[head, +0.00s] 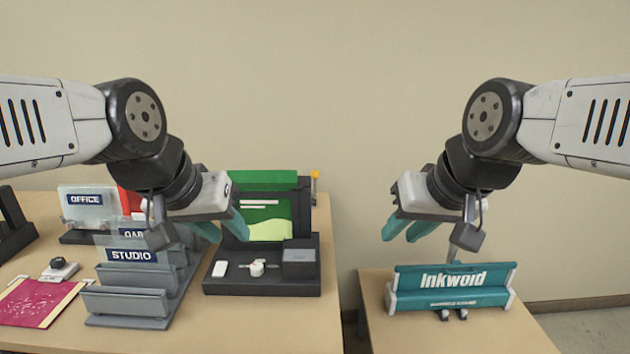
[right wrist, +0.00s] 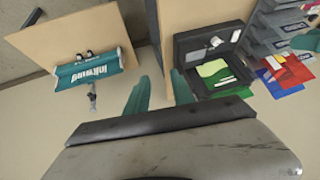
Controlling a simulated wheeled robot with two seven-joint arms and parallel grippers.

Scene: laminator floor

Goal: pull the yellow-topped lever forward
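The yellow-topped lever (head: 314,183) stands upright at the right edge of a dark machine with a green panel (head: 265,215), on the left table. Its lower part is hard to make out. My left gripper (head: 223,229) hangs in front of the machine's left side, teal fingers apart and empty, left of the lever. My right gripper (head: 408,231) is in the air right of the lever, above the gap between the tables, touching nothing. Its teal fingers also show apart in the right wrist view (right wrist: 158,95), with nothing between them. I cannot make out the lever in that view.
A teal Inkwoid device (head: 453,287) sits on the right table (head: 450,335). Grey stepped racks marked STUDIO (head: 128,300) and OFFICE panels (head: 87,198) stand on the left. A magenta screen (head: 38,302) lies at the front left. A gap separates the tables.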

